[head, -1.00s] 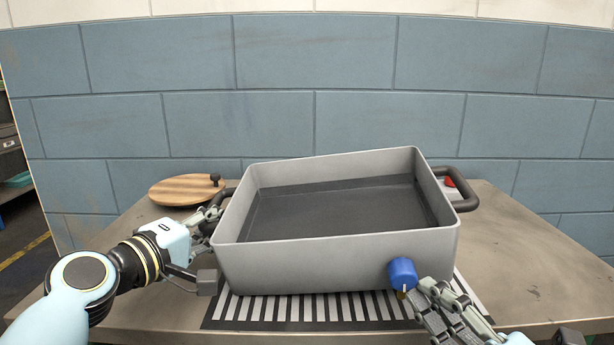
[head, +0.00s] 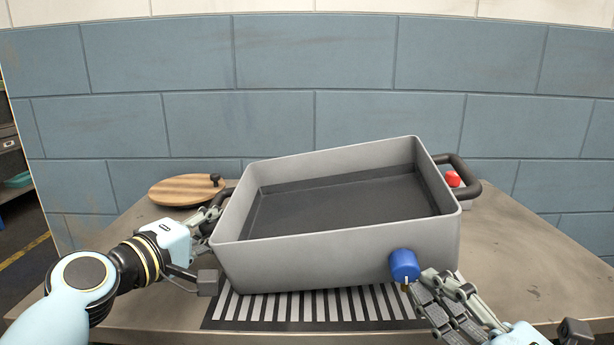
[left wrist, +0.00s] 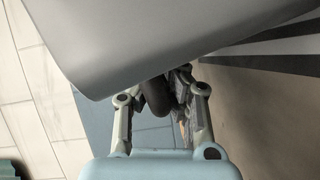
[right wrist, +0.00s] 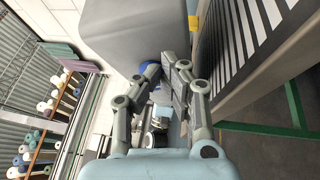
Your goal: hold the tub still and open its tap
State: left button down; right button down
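The grey tub (head: 335,262) sits on the table, tilted with its right side higher. Its left handle (head: 227,194) is between the fingers of my left gripper (head: 212,214). The left wrist view shows the dark handle (left wrist: 156,97) held between those fingers. The tub's tap has a blue knob (head: 404,265) with a white mark, low on the front wall at the right. My right gripper (head: 428,283) is just right of and below the knob. In the right wrist view its fingers are close together and partly hide the knob (right wrist: 149,67); their grip is unclear.
A striped black and white mat (head: 290,308) lies under the tub. A round wooden lid (head: 182,190) lies at the back left. The table's right side is clear.

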jog(key=shift+a+r, duration=0.1)
jog(key=shift+r, duration=0.2)
dwell(0.4)
pick_arm(q)
jog(key=shift+r, duration=0.1)
pick_arm(e)
jog(key=s, duration=0.6)
jog(key=shift+d+f, duration=0.2)
jog(key=shift+f, duration=0.25)
jog(key=shift+s, duration=0.1)
jog(key=w+f, duration=0.1)
jog(key=w, duration=0.5)
jog(key=shift+w+d+f, duration=0.15)
jog(key=shift+d+f, duration=0.15)
pick_arm(q)
jog(key=shift+d, duration=0.1)
pick_arm(e)
jog(key=shift+a+r, duration=0.35)
jog(key=shift+a, duration=0.25)
dwell(0.9)
